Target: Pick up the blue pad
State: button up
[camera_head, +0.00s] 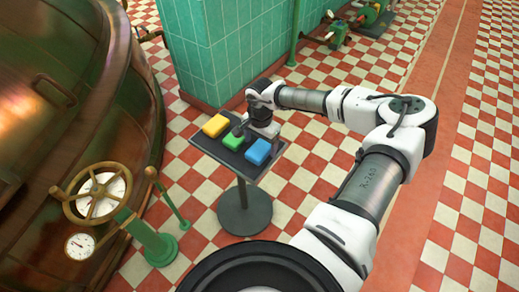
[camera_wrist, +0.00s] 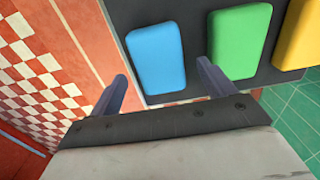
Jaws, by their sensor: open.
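The blue pad (camera_head: 258,151) lies on a small dark stand top (camera_head: 210,148), at its right end in the head view. My gripper (camera_head: 244,127) is over the far side of the stand, close to the pads. In the wrist view, the blue pad (camera_wrist: 156,58) is ahead of my open gripper (camera_wrist: 163,78), between the lines of its two fingers. The right fingertip is near the gap between the blue pad and the green pad (camera_wrist: 240,40). The left fingertip is beyond the stand's edge. Nothing is held. I cannot tell the fingers' height above the pad.
The green pad sits in the middle and a yellow pad (camera_head: 215,125) at the left end of the stand. A green tiled pillar (camera_head: 230,50) rises close behind. A large copper kettle (camera_head: 75,90) and a handwheel (camera_head: 97,193) stand at left. Checkered floor is open at right.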

aim_at(260, 148)
jog(key=shift+f, duration=0.95)
jog(key=c, duration=1.1)
jog(key=shift+o, duration=0.2)
jog(key=shift+r, duration=0.2)
notch_tip(260, 148, up, 20)
jog(key=b, duration=0.1)
jog(key=shift+f+b, duration=0.15)
jog(key=shift+b, duration=0.15)
